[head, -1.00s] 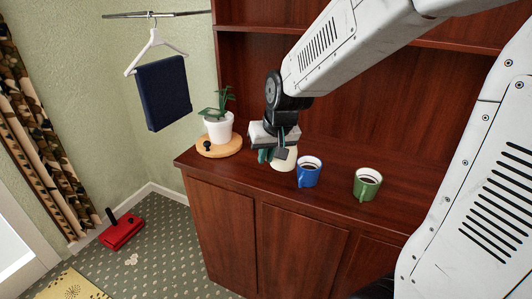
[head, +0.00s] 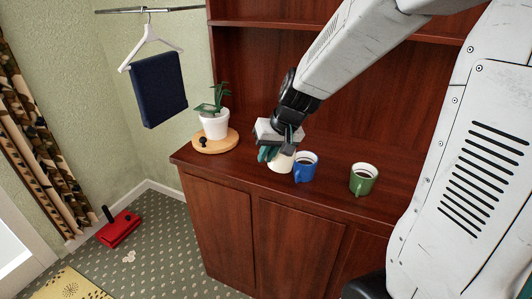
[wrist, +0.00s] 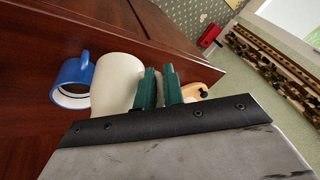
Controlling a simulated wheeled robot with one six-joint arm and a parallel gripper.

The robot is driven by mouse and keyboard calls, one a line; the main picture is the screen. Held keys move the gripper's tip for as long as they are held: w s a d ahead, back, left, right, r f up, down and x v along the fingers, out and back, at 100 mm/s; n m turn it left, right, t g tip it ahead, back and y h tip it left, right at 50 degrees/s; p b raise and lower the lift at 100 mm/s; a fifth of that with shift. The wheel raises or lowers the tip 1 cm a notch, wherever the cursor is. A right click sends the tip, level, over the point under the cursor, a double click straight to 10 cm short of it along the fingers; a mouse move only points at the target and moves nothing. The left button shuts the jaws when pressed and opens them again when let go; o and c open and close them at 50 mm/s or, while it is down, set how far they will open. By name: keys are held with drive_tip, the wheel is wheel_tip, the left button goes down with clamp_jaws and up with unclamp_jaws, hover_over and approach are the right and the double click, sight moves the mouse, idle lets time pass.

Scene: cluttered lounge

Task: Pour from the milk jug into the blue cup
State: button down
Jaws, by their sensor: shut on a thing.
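The cream milk jug (head: 282,163) is on or just above the wooden cabinet top, partly hidden by my gripper (head: 270,153). My gripper's teal fingers are shut on the jug from its left side. The wrist view shows the fingers (wrist: 159,90) against the pale jug (wrist: 118,78); its mouth and any milk are hidden. The blue cup (head: 305,168) stands upright just right of the jug, with dark contents visible. It also shows close beside the jug in the wrist view (wrist: 74,80); I cannot tell whether they touch.
A green cup (head: 363,180) with dark contents stands further right on the cabinet top (head: 333,184). A potted plant (head: 214,124) on a round wooden board (head: 228,143) stands to the left. The cabinet's front edge is close to the cups. A shelf back rises behind.

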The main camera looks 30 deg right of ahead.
drive_tip(key=shift+w+d+f+y, duration=0.1)
drive_tip(key=shift+d+f+y, duration=0.1)
drive_tip(key=shift+d+y, duration=0.3)
drive_tip(key=shift+w+d+f+y, duration=0.1)
drive_tip(key=shift+d+f+y, duration=0.05)
drive_tip(key=shift+d+y, duration=0.3)
drive_tip(key=shift+d+m+y, duration=0.3)
drive_tip(key=shift+m+y, duration=0.1)
drive_tip(key=shift+y, duration=0.25)
drive_tip(key=shift+d+r+y, duration=0.2)
drive_tip(key=shift+r+y, duration=0.05)
drive_tip(key=shift+y, duration=0.65)
drive_tip(key=shift+d+r+m+y, duration=0.3)
drive_tip(key=shift+r+y, duration=0.1)
drive_tip(key=shift+y, duration=0.1)
drive_tip(key=shift+d+r+y, duration=0.2)
drive_tip(key=shift+r+y, duration=0.3)
drive_tip(key=shift+y, duration=0.2)
drive_tip(key=a+f+h, duration=0.1)
drive_tip(key=h, duration=0.1)
drive_tip(key=shift+a+f+h, duration=0.15)
drive_tip(key=shift+h, duration=0.15)
drive_tip(key=shift+f+h, duration=0.25)
drive_tip(key=shift+h, duration=0.15)
drive_tip(key=shift+f, duration=0.1)
